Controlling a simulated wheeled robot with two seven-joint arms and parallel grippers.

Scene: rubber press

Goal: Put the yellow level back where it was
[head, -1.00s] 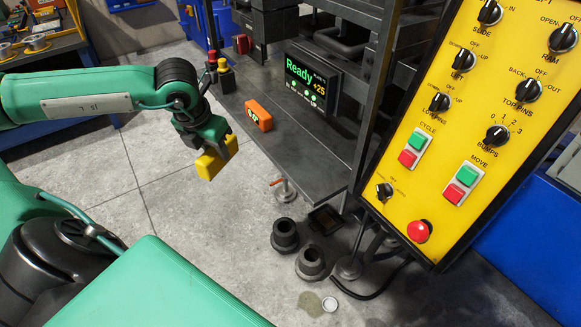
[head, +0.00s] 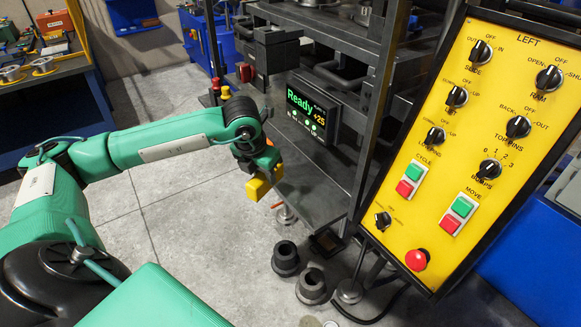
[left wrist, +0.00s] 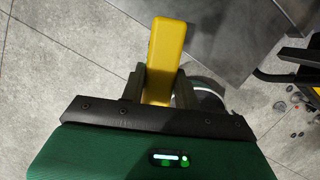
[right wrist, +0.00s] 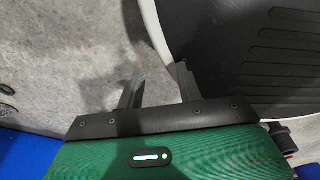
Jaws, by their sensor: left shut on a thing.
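The yellow level (head: 259,189) is held in my left gripper (head: 256,170), in front of the dark shelf of the press. In the left wrist view the level (left wrist: 167,50) sticks out forward between the two fingers of the left gripper (left wrist: 160,88), which are shut on it. The floor and a grey shelf surface show behind it. The level looks clear of the shelf; its exact height is hard to tell. My right gripper (right wrist: 158,85) shows only in the right wrist view. Its fingers are apart with nothing between them.
The dark shelf (head: 312,195) runs below the "Ready" display (head: 313,108). An orange device on it is mostly hidden behind my left gripper. A yellow control panel (head: 480,130) stands at right. Black round parts (head: 286,258) stand on the floor. Open floor (head: 180,220) lies left of the shelf.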

